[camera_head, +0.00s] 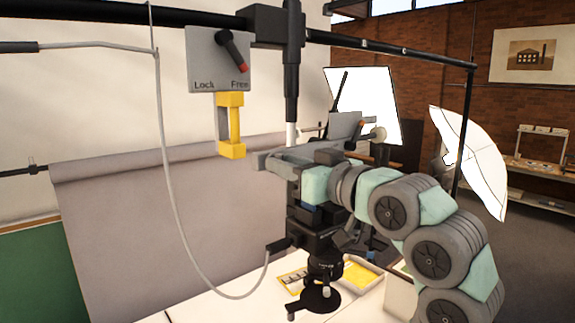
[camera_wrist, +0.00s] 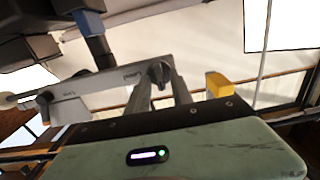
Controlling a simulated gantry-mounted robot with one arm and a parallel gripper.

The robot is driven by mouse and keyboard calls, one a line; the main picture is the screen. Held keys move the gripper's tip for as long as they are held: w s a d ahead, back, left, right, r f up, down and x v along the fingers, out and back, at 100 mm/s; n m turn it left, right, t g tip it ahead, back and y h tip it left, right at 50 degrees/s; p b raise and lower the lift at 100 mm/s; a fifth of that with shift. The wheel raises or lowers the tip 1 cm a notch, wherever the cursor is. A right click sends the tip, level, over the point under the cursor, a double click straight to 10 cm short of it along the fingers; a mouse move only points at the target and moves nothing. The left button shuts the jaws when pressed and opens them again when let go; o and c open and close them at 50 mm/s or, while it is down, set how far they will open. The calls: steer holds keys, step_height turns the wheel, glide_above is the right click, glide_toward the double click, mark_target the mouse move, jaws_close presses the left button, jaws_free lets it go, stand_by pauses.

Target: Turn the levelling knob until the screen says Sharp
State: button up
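My gripper (camera_head: 268,160) reaches left from the arm, beside the black column, to the right of and slightly below a yellow handle (camera_head: 231,125). In the wrist view the two grey fingers (camera_wrist: 160,80) lean together at a small dark knob-like part (camera_wrist: 158,72) on a light grey bar (camera_wrist: 100,88). The bar has small lettering I cannot read. I cannot tell whether the fingers grip this part, or whether it is the levelling knob. No readable screen text shows.
A plate marked Lock and Free (camera_head: 219,60) carries a red-tipped lever (camera_head: 232,50) towards Free. A grey cable (camera_head: 170,190) hangs to the left. A dark camera mount (camera_head: 325,255) stands below over a white table (camera_head: 215,308). A white umbrella (camera_head: 470,155) is at right.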

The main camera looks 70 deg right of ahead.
steer(key=shift+o, duration=0.3)
steer(key=shift+s, duration=0.1)
steer(key=b+v, duration=0.2)
steer(key=v, duration=0.8)
steer(key=shift+s+a, duration=0.25)
stand_by(0.4)
